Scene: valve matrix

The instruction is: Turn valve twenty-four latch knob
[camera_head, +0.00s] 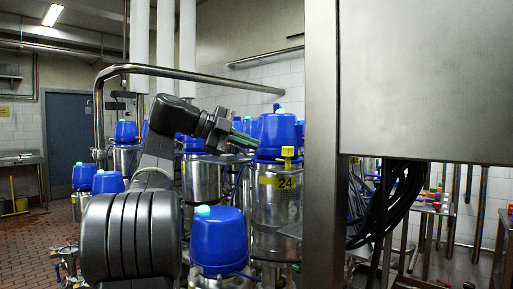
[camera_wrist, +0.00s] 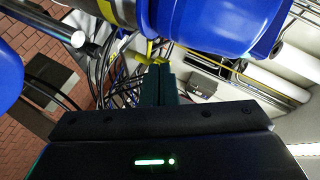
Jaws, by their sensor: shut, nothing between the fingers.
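Valve twenty-four is a steel cylinder with a yellow "24" label (camera_head: 285,183) and a blue cap (camera_head: 278,135), right of centre in the head view. Its yellow latch knob (camera_head: 288,153) sticks out at the front, just below the cap. My gripper (camera_head: 254,142) is left of the knob, at about its height, with dark green fingers pointing right. In the wrist view the fingers (camera_wrist: 160,70) are shut together and empty. A yellow piece, seemingly the knob (camera_wrist: 150,50), shows just beyond the tips, partly hidden by them. I cannot tell whether they touch.
Another blue-capped valve (camera_head: 219,240) stands in front of valve twenty-four, below my arm. More blue-capped valves stand behind and at left. A steel post (camera_head: 321,150) and cabinet (camera_head: 425,80) close off the right, with black cables (camera_head: 390,205) beneath. Tiled floor (camera_head: 30,240) is clear at left.

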